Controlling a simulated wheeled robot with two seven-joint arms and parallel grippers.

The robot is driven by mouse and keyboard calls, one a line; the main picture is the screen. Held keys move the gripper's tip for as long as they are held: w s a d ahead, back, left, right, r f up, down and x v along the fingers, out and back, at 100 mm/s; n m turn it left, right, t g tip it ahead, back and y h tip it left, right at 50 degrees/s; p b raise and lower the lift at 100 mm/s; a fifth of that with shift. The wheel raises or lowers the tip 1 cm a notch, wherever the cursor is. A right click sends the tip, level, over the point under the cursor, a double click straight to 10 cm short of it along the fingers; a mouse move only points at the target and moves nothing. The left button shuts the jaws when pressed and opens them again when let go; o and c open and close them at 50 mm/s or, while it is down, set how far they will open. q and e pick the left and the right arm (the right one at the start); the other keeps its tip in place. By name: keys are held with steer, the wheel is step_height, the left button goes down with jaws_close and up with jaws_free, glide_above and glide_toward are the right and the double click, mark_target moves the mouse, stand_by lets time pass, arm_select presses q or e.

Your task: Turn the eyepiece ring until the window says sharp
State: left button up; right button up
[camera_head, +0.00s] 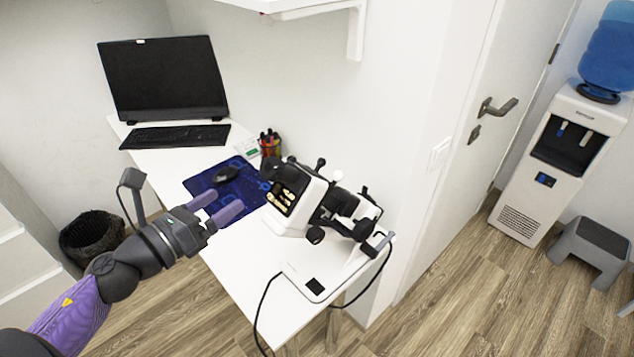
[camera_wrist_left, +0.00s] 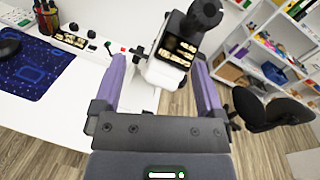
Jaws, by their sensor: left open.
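I cannot tell which part is the eyepiece ring. My left gripper (camera_head: 222,204) is open and empty, over the table's front edge, left of the instrument and apart from it. In the wrist view its purple fingers (camera_wrist_left: 158,66) frame the white housing. My right gripper is not in view.
A mouse (camera_head: 226,174) lies on a blue mat (camera_head: 246,204), with a keyboard (camera_head: 175,136) and monitor (camera_head: 163,78) behind. A pen cup (camera_head: 270,147) stands near the wall. A black cable (camera_head: 262,310) hangs off the front edge. The table's front left strip is bare.

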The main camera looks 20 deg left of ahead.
mark_target(280, 164)
arm_select(q)
steer(key=d+r+m+h, duration=0.2)
steer(key=d+r+m, duration=0.2)
steer(key=x, duration=0.2)
steer(key=p+x, duration=0.1)
steer(key=x, duration=0.4)
steer(key=shift+w+a+f+p, duration=0.2)
steer(key=shift+w+p, duration=0.1)
steer(key=shift+w, duration=0.25)
steer(key=shift+w+d, duration=0.25)
steer(key=shift+w, duration=0.45)
steer(key=shift+f, duration=0.1)
steer(key=shift+c, duration=0.5)
jaws_close()
